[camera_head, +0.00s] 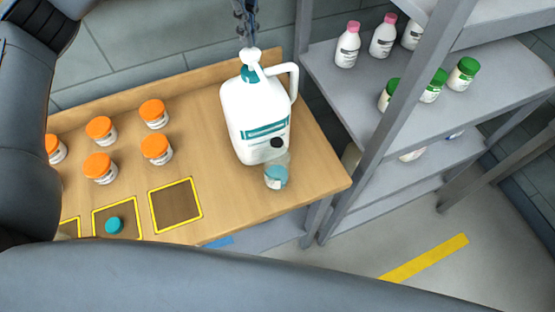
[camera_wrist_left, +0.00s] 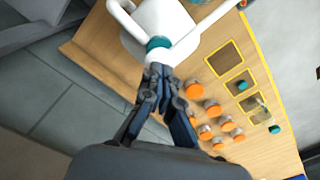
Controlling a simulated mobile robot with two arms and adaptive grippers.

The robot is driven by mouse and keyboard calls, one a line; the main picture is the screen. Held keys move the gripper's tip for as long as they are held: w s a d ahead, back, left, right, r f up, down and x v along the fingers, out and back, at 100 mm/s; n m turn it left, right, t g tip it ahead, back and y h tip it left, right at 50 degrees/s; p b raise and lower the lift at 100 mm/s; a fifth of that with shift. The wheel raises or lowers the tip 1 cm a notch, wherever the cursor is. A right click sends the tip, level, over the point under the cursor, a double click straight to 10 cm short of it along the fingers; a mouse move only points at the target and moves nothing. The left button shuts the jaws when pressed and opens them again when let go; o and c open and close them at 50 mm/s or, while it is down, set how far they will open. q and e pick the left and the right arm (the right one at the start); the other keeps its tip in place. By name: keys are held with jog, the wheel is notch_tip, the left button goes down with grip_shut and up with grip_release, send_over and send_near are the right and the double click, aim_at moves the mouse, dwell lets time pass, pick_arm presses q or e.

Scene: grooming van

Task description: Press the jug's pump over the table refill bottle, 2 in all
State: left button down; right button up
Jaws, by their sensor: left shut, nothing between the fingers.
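The white jug (camera_head: 256,110), with a teal label and a handle, stands upright on the wooden table. Its white pump head (camera_head: 250,57) rises from a teal collar (camera_head: 248,75); the collar also shows in the wrist view (camera_wrist_left: 158,44). The small clear refill bottle (camera_head: 276,172) stands in front of the jug, with teal in it and a dark round part at its top. My left gripper (camera_head: 246,38) is shut and empty, its fingertips (camera_wrist_left: 158,74) just over or against the pump head; contact is unclear. My right gripper is not seen.
Several orange-lidded jars (camera_head: 155,148) stand on the table's left side. Yellow-framed squares (camera_head: 176,205) lie at the front, one with a teal cap (camera_head: 114,225). A grey shelf rack (camera_head: 335,170) with bottles and green-lidded jars stands close on the right.

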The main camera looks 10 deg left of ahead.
pick_arm(q)
jog(key=shift+r, duration=0.1)
notch_tip(320, 180, up, 6)
jog(key=p, duration=0.3)
jog(key=shift+p, duration=0.35)
dwell(0.4)
